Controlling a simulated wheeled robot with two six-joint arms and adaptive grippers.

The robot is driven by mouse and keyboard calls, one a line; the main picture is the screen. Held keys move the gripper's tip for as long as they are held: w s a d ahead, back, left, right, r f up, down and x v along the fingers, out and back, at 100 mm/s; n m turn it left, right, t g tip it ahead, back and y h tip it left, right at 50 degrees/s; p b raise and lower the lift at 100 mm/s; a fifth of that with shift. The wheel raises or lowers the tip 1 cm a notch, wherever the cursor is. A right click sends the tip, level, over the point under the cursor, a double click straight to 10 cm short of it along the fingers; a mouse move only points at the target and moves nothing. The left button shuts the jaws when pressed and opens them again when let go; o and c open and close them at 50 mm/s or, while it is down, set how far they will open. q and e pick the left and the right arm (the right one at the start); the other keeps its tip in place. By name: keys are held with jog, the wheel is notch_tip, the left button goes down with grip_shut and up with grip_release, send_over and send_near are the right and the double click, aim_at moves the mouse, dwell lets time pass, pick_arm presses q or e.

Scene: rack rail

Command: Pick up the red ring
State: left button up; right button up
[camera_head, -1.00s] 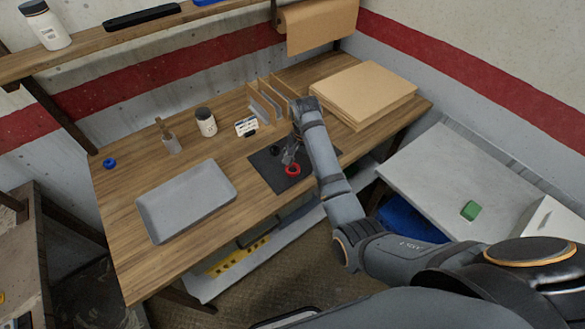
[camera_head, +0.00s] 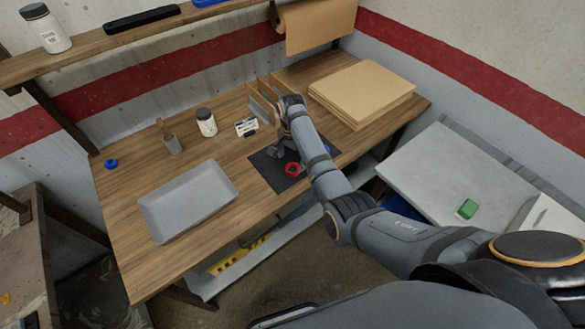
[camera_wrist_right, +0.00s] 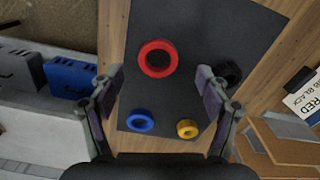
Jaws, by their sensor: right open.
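The red ring (camera_head: 292,164) lies flat on the dark mat (camera_head: 262,168) on the wooden bench. In the right wrist view the red ring (camera_wrist_right: 157,44) is at the upper middle of the mat (camera_wrist_right: 190,25), beyond the fingertips. My right gripper (camera_wrist_right: 160,85) is open and empty above the mat, its fingers either side of the picture's middle. My left gripper is not in view.
In the wrist view a blue ring (camera_wrist_right: 140,113), a yellow ring (camera_wrist_right: 187,122) and a black ring (camera_wrist_right: 231,66), partly behind a finger, share the mat. A grey tray (camera_head: 165,216) stands to the left, wooden dividers (camera_head: 262,107) behind. Cardboard sheets (camera_head: 360,88) lie to the right.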

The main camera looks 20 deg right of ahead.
aim_at(293, 168)
jog(key=f, duration=0.3)
jog(key=shift+d+f, duration=0.2)
jog(key=shift+f, duration=0.2)
jog(key=c, duration=1.2)
jog(key=shift+r, duration=0.1)
jog(key=shift+c, duration=0.2)
